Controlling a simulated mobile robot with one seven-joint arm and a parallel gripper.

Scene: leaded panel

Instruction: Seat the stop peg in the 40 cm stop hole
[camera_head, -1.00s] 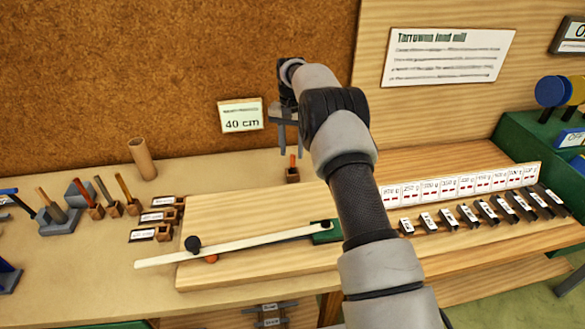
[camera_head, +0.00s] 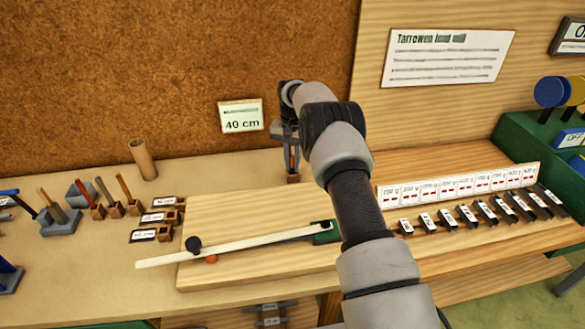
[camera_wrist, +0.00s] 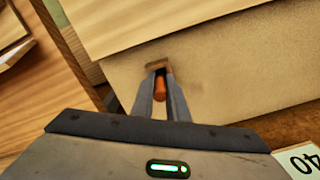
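The orange stop peg (camera_head: 291,158) stands upright at a small wooden holder block (camera_head: 293,178) behind the board. My gripper (camera_head: 291,165) points down over it, with a finger on each side. In the wrist view the peg (camera_wrist: 160,88) lies between the fingertips (camera_wrist: 160,96) with no clear gap, so the fingers look shut on it. The peg's lower end is hidden in the block (camera_wrist: 158,65). Three small wooden blocks with white labels (camera_head: 158,217) stand at the board's left edge; their labels are too small to read surely. I cannot tell which has the 40 cm hole.
A wall card (camera_head: 240,116) reads 40 cm. A pale bar (camera_head: 255,244) lies across the wooden board (camera_head: 235,210), with a black knob (camera_head: 193,244) near its left end. Several dark labelled weights (camera_head: 467,214) line the right. Upright tools in small blocks (camera_head: 97,211) stand at the left.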

